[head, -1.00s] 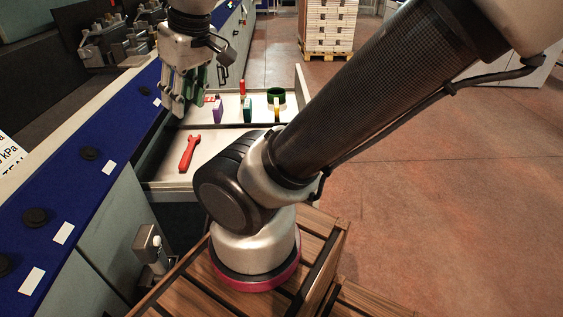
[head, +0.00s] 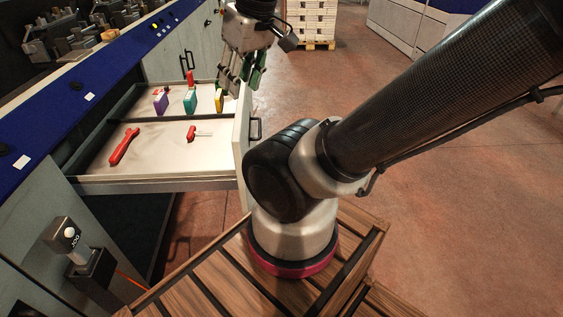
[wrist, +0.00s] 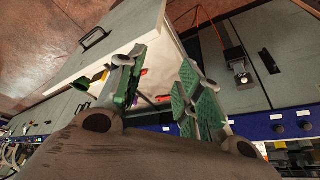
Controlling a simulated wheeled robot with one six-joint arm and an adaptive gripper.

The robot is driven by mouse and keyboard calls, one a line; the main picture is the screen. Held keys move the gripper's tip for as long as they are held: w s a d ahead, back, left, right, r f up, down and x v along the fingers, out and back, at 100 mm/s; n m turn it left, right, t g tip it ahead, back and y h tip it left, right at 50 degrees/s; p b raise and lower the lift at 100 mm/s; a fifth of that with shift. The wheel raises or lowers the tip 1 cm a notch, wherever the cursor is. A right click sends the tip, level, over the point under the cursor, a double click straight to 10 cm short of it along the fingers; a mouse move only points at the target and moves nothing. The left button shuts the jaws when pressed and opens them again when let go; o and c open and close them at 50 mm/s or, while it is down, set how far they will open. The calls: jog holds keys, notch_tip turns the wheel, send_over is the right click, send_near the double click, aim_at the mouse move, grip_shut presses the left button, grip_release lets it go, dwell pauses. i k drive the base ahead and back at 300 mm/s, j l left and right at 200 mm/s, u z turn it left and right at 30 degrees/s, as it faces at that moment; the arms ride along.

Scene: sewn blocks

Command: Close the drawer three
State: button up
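An open drawer (head: 150,160) sticks out from the grey cabinet under the blue-edged bench in the head view. It holds a red wrench, a small red-handled tool and several coloured blocks. Its front panel (head: 243,150) has a black handle (head: 255,129) on the outer face. The wrist view shows the front panel (wrist: 118,35) and handle (wrist: 95,39) too. My gripper (head: 238,90) hangs over the far end of the drawer, near the front panel. In the wrist view its green-padded fingers (wrist: 158,90) are spread apart with nothing between them. Whether a finger touches the panel is unclear.
The blue-edged bench (head: 50,110) runs along the left, with machinery on top. A small box-shaped device (head: 72,240) sits on the cabinet side below. A pallet of white boxes (head: 310,20) stands at the back. The floor at right (head: 470,220) is clear.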

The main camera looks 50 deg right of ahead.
aim_at(160, 158)
jog(key=l+z, duration=0.15)
jog(key=l, duration=0.25)
jog(key=i+l+z, duration=0.15)
jog(key=l, duration=0.25)
jog(key=l+z, duration=0.15)
jog(key=l, duration=0.25)
jog(key=j+z, duration=0.15)
jog(key=i+j+z, duration=0.1)
jog(key=j, duration=0.25)
